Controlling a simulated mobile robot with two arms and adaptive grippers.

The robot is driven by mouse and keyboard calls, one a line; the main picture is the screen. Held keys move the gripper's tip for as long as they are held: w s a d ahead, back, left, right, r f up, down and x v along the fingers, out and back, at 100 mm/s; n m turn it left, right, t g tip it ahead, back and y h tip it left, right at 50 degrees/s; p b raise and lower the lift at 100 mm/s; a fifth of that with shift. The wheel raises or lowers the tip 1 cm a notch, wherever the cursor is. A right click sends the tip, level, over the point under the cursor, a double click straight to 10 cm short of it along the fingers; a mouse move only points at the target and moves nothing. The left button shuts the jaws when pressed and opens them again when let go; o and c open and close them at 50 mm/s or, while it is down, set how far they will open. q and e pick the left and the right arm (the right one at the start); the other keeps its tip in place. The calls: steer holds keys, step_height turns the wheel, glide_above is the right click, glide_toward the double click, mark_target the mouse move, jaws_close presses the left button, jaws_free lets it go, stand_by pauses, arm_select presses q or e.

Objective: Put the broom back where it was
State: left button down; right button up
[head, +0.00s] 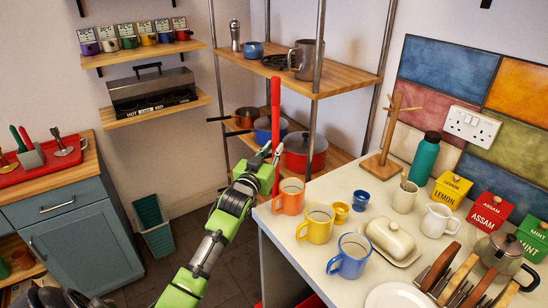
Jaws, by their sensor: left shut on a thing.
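The broom shows as an upright red handle (275,98) near the middle of the head view. My left gripper (271,153) is shut on this handle, with part of the handle above the fingers and a short part below. The broom's lower end is hidden behind my arm and the counter. The handle stands in front of the wooden shelf rack, close to the counter's far left corner. My right gripper is not in view.
The counter (280,222) at right holds an orange mug (289,197), a yellow mug (315,224), a blue mug (349,257) and a butter dish (391,240). A pot rack (340,84) stands behind. A green basket (153,225) sits on the floor near the blue cabinet (80,252).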

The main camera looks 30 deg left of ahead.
arm_select(q)
steer(key=shift+d+f+p, duration=0.2)
steer(key=shift+f+p, duration=0.2)
steer(key=shift+f, duration=0.85)
steer(key=c, duration=1.9)
jaws_free()
steer(key=shift+f, duration=0.15)
steer(key=shift+s, duration=0.1)
steer(key=b+v, duration=0.1)
steer(key=v, duration=1.1)
steer(key=shift+b, duration=0.4)
